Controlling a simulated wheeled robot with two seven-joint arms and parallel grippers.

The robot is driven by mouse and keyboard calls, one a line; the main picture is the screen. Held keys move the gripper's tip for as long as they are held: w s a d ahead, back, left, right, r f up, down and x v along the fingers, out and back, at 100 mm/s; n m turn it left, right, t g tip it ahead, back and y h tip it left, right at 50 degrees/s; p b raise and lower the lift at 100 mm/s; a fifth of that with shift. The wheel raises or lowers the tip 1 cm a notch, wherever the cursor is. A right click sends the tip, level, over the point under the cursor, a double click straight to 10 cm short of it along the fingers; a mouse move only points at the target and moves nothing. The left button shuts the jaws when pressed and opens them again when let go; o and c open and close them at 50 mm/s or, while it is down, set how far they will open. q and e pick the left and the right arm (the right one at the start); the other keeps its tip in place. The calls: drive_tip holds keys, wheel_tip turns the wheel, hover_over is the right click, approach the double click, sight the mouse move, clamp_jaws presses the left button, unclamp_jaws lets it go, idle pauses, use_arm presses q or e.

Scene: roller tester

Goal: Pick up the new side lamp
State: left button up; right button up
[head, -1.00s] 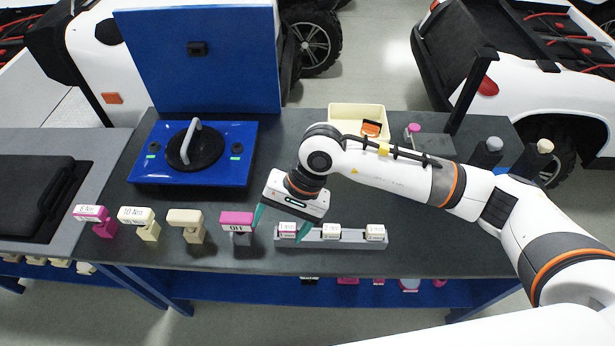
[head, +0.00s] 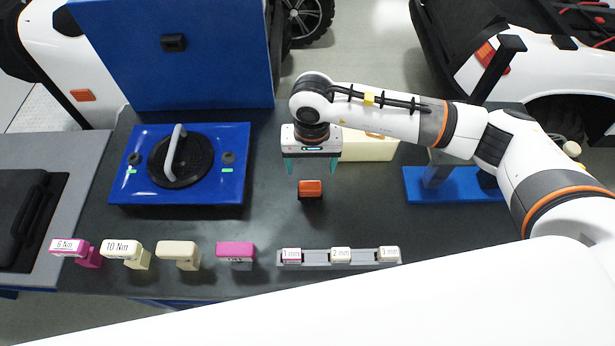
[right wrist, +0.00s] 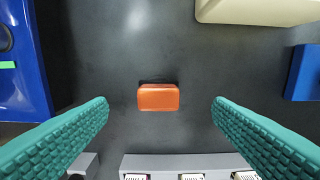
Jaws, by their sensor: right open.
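The side lamp (head: 311,187) is a small block with an orange top and dark base, standing on the dark bench top. It also shows in the right wrist view (right wrist: 158,97), centred between the fingers and apart from both. My right gripper (head: 311,168) is open and empty, pointing down above the lamp. Its two teal fingers (right wrist: 160,106) are spread wider than the lamp. A bit of orange shows at the cream bin (head: 370,148), mostly hidden by my right arm. My left gripper is out of view.
A blue plate with a black disc and handle (head: 226,190) lies left of the lamp. In front are a grey rack (head: 315,259) with labelled blocks and several pink and cream handled pieces (head: 178,252). A blue base (head: 415,184) stands right. Bench around the lamp is clear.

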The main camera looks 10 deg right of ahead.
sight(310, 185)
drive_tip(key=f, duration=0.2)
drive_tip(key=s+f+p, duration=0.1)
drive_tip(key=f, duration=0.1)
drive_tip(key=shift+f, duration=0.3)
drive_tip(key=shift+w+f+p, duration=0.1)
drive_tip(key=shift+f+p, duration=0.15)
drive_tip(key=shift+p, duration=0.05)
drive_tip(key=f+p, duration=0.1)
drive_tip(key=f, duration=0.1)
drive_tip(key=f+p, duration=0.1)
drive_tip(key=f, duration=0.1)
drive_tip(key=shift+s+a+f, duration=0.2)
drive_tip(key=shift+f, duration=0.25)
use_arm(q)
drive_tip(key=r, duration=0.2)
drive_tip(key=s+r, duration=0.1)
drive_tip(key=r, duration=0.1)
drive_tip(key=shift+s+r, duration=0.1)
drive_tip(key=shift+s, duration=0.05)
use_arm(e)
drive_tip(key=shift+w+f, duration=0.1)
drive_tip(key=shift+c, duration=0.5)
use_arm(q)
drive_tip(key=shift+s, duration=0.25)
use_arm(e)
drive_tip(key=c, duration=1)
drive_tip(key=shift+o, duration=0.2)
